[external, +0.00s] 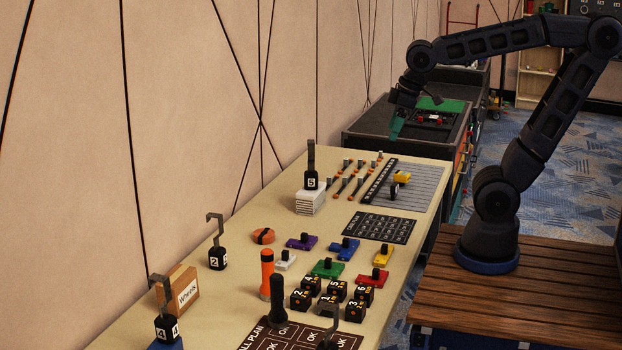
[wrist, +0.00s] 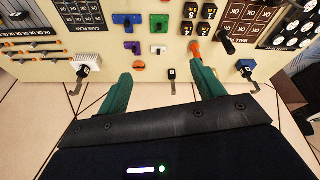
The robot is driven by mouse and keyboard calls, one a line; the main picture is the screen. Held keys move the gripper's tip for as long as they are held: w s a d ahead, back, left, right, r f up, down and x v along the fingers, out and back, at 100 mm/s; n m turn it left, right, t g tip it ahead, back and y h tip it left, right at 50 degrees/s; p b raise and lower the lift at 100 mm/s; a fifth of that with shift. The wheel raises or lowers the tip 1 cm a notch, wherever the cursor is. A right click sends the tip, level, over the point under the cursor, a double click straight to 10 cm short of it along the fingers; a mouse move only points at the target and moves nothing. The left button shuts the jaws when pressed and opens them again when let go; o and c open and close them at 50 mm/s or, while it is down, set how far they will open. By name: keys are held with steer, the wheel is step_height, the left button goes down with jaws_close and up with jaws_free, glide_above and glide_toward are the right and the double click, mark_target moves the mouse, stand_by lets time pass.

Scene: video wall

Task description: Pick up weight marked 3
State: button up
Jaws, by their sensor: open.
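No weight legibly marked 3 shows. Black hooked weights stand along the table's wall side: one marked 5 (external: 311,183) on a white stack, one marked 2 (external: 218,258), one marked 4 (external: 167,328) on a blue block. Another dark hooked piece (external: 329,338) is cut off at the bottom edge; its number cannot be read. My gripper (external: 396,128) is raised beyond the far end of the table in the external view. In the wrist view its teal fingers (wrist: 161,70) are spread and empty, with the weight marked 2 (wrist: 172,75) showing between them, at a distance.
Black numbered cubes (external: 300,299), coloured knobbed blocks (external: 328,269), orange and black flashlights (external: 267,274) and a "Wheels" box (external: 182,293) crowd the near table. Orange-handled tools (external: 341,187) lie farther back. The wall borders the left side.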

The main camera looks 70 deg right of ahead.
steer(key=w+a+f+n+g, duration=0.15)
steer(key=w+a+n, duration=0.45)
steer(key=a, duration=0.6)
steer(key=n+g+h, duration=0.2)
steer(key=n, duration=0.7)
glide_above(327, 306)
step_height(327, 306, down, 18)
steer(key=shift+s+a+f, duration=0.3)
steer(key=shift+a+f, duration=0.1)
steer(key=shift+a, duration=0.1)
steer(key=shift+f, duration=0.4)
steer(key=shift+w+d+f, duration=0.1)
steer(key=shift+d+f, duration=0.1)
steer(key=shift+f, duration=1.4)
steer(key=shift+w+d+f, duration=0.1)
steer(key=shift+d+f, duration=0.15)
steer(key=shift+f, duration=1.4)
steer(key=shift+w+d+f, duration=0.1)
steer(key=shift+d+f, duration=0.1)
steer(key=shift+f, duration=1.4)
jaws_close()
